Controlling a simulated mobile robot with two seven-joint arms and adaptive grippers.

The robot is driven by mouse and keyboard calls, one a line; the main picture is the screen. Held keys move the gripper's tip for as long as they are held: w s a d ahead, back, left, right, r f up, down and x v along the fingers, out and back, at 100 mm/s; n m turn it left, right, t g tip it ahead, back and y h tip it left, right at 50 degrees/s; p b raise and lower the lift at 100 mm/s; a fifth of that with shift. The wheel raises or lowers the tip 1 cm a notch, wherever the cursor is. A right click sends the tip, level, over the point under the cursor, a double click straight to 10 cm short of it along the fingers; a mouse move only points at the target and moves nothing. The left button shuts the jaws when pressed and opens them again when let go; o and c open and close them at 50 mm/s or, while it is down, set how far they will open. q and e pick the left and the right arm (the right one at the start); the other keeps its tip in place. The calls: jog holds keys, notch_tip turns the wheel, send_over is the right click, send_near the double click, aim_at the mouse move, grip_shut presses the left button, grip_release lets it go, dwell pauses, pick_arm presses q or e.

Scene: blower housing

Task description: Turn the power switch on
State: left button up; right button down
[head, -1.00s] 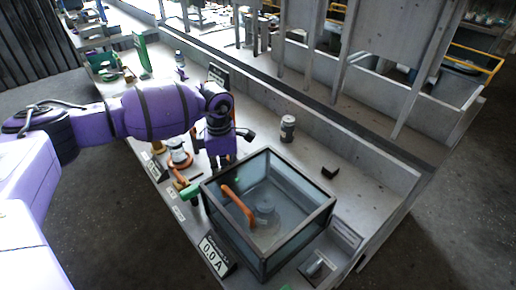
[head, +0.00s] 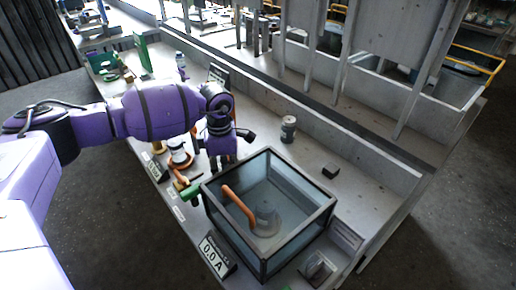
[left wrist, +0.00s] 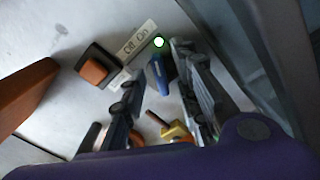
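In the left wrist view, a white label reading "Off On" (left wrist: 138,40) lies on the grey bench. Beside it is a switch-like part with an orange top on a black base (left wrist: 96,68). A small white spot ringed in green (left wrist: 158,42) shows at the label's end. My left gripper (left wrist: 156,82) points down with its fingers apart. A blue part (left wrist: 157,74) shows between them; whether they touch it is unclear. In the head view the left gripper (head: 222,163) is at the far left corner of the glass-sided tank (head: 268,257). My right gripper is out of view.
A can (head: 288,128) and a black block (head: 330,172) stand beyond the tank. A display reading 0.0 A (head: 213,255) is in front of it. A green part (head: 191,191) and an orange and white part (head: 178,153) lie left of the gripper.

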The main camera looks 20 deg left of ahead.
pick_arm(q)
notch_tip(320, 180, up, 12)
dwell(0.5)
dwell(0.4)
